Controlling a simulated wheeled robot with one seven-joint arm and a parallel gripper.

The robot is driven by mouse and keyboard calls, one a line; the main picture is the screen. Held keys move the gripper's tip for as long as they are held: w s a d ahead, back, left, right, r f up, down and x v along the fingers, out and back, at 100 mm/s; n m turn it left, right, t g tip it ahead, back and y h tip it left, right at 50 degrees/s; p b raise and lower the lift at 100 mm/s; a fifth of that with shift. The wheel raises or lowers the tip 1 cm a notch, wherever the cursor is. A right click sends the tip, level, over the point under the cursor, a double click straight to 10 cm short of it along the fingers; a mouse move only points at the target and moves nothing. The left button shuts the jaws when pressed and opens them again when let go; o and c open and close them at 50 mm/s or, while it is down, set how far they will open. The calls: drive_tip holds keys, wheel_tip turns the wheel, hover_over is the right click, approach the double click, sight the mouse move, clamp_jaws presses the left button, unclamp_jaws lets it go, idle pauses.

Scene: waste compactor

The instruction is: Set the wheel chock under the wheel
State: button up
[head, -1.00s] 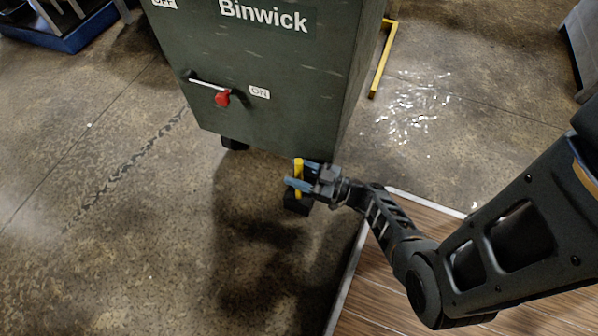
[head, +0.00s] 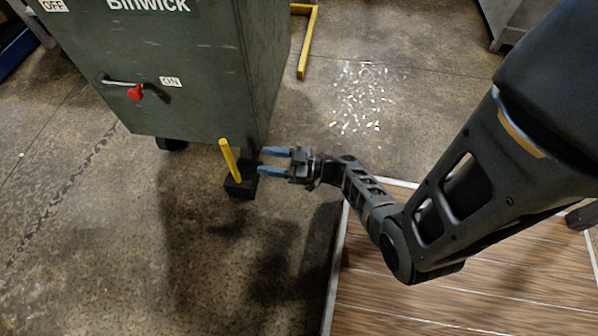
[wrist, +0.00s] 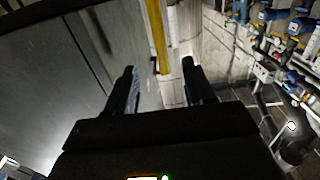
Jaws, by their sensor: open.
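The wheel chock (head: 240,187) is a black block with an upright, slightly tilted yellow handle (head: 230,160). It stands on the floor at the front right bottom corner of the green Binwick machine (head: 190,75). One dark wheel (head: 172,144) shows under the machine's front left; the wheel behind the chock is mostly hidden, so I cannot tell whether the chock touches it. My gripper (head: 268,161) is open and empty, just right of the chock and apart from the handle. In the wrist view the yellow handle (wrist: 157,38) shows beyond the open fingers (wrist: 160,85).
A yellow floor frame (head: 307,45) stands behind the machine. A wood-patterned platform with a pale edge (head: 450,280) lies at the lower right. A red-knobbed lever (head: 134,92) sticks out of the machine's front. The floor left of the chock is clear.

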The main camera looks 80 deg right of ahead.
drive_tip(key=s+a+f+g+y, duration=0.1)
drive_tip(key=s+a+f+g, duration=0.25)
drive_tip(key=a, duration=0.45)
drive_tip(key=s+a+f+g+y, duration=0.1)
drive_tip(key=s+a+f+g, duration=0.25)
drive_tip(key=a, duration=0.35)
drive_tip(key=s+a+r+m+g+h, duration=0.1)
drive_tip(key=s+a+r+g+h, duration=0.15)
drive_tip(key=s, duration=0.35)
drive_tip(key=s+a+r+t, duration=0.2)
drive_tip(key=r+t, duration=0.1)
drive_tip(key=r, duration=1.4)
drive_tip(key=s+a+r+t, duration=0.2)
drive_tip(key=r+t, duration=0.1)
drive_tip(key=r, duration=1.5)
drive_tip(key=shift+s+r+h, duration=0.1)
drive_tip(key=shift+r+h, duration=0.05)
drive_tip(key=shift+h, duration=0.1)
wheel_tip(320, 180, up, 35)
drive_tip(key=p, duration=3.5)
